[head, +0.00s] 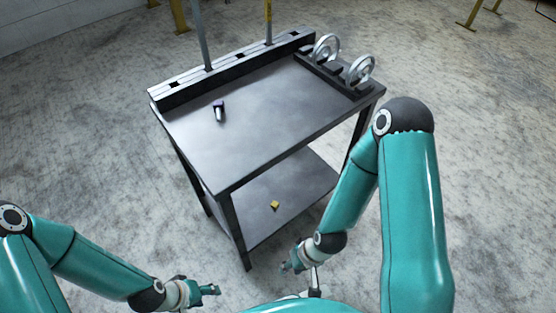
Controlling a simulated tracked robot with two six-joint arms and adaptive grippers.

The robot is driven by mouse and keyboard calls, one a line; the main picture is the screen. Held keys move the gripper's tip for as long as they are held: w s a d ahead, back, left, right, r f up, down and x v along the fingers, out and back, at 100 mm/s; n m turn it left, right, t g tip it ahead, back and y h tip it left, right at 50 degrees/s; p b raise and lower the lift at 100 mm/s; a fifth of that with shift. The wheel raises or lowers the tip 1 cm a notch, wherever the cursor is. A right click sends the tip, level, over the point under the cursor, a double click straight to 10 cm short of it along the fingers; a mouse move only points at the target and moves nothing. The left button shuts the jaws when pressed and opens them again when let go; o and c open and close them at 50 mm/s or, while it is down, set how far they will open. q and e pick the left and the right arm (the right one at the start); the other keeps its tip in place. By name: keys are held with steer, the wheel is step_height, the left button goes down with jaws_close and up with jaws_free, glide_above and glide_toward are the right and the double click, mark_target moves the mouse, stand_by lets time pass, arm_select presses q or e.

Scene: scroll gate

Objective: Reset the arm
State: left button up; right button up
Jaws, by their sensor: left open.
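My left gripper (208,290) is at the bottom of the head view, left of centre, in front of the table and below its top. It is open, with nothing seen between its fingers. My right gripper (291,266) hangs low in front of the table's right part, pointing down and left. Its fingers are small and partly hidden, so I cannot tell if they are open or shut. Both grippers are apart from the table (240,135). A small dark cylinder with a pale end (219,111) lies on the tabletop at the left.
A slotted black rail (235,68) with two upright posts runs along the table's back edge. Two silver rings (326,47) (361,70) stand in a dark holder at the right edge. A yellow cube (275,205) lies on the lower shelf.

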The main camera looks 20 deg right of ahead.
step_height(320, 180, up, 29)
steer(key=p, duration=2.8)
